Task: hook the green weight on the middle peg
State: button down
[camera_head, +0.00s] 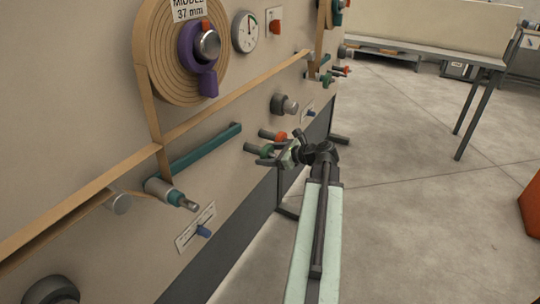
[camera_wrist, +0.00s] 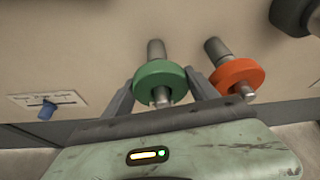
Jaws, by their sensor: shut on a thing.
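The green weight (camera_wrist: 160,80) is a thick ring around a grey peg (camera_wrist: 156,49) on the machine panel; the peg's tip shows in front of it. My gripper (camera_wrist: 159,84) has one finger on each side of the ring and is shut on it. In the head view the green weight (camera_head: 259,150) is partly hidden by my gripper (camera_head: 275,156). Below the MIDDLE label (camera_head: 188,10), a teal lever (camera_head: 206,149) ends in a grey roller (camera_head: 160,189) with a short, bare metal peg (camera_head: 188,205); I cannot tell surely that this is the middle peg.
An orange-red weight (camera_wrist: 237,75) hangs on the peg close to the right of the green one. A brown strip (camera_head: 235,101) runs slantwise across the panel. A dark round knob (camera_head: 283,104) sticks out above the weights.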

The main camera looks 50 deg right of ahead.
jog(key=shift+c, duration=0.8)
grip_release()
jog(key=p+v, duration=0.3)
jog(key=v, duration=0.4)
jog(key=shift+r, duration=0.1)
jog(key=shift+s+r, duration=0.1)
jog(key=shift+s, duration=0.3)
